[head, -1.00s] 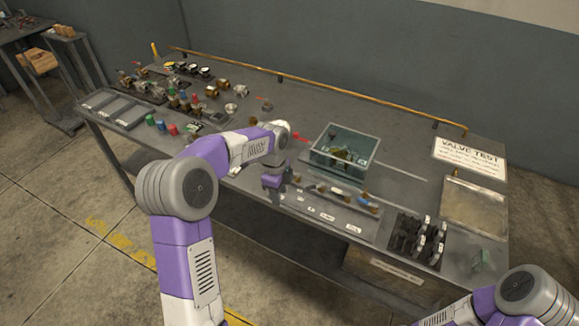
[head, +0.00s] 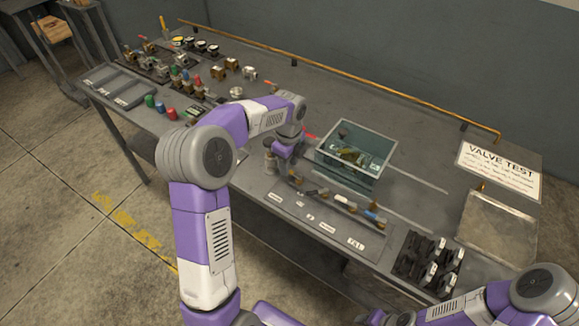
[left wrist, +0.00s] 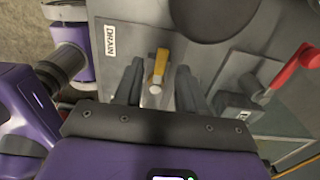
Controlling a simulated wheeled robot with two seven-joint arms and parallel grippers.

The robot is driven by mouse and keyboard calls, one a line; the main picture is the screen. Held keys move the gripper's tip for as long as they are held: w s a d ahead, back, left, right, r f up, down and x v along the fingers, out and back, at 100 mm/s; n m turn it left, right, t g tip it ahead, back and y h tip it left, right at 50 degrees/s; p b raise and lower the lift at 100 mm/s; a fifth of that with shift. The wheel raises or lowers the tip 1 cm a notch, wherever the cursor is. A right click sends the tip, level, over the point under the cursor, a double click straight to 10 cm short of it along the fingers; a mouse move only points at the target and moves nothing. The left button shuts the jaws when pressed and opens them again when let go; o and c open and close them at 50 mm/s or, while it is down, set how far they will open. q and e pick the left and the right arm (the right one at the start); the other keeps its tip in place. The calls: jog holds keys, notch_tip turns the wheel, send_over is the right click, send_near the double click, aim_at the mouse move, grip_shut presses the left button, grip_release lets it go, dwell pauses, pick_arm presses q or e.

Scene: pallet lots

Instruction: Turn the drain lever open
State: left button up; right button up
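The drain lever (left wrist: 159,68) is a small yellow handle in the left wrist view, beside a white label reading DRAIN (left wrist: 110,40). My left gripper (left wrist: 158,82) is open, with one dark finger on each side of the lever. I see a gap at both sides, and contact is not clear. In the head view my left gripper (head: 288,160) is low over the bench, just left of the glass-walled tank (head: 348,176); the arm hides the lever there.
A red lever (left wrist: 288,75) sits to the right of the drain lever. A strip of small parts (head: 335,203) and a black rack (head: 425,262) lie in front and to the right. Valves and colored caps crowd the bench's left end. The back of the bench is mostly clear.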

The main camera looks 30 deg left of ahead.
pick_arm(q)
jog(key=shift+f, duration=0.6)
grip_shut()
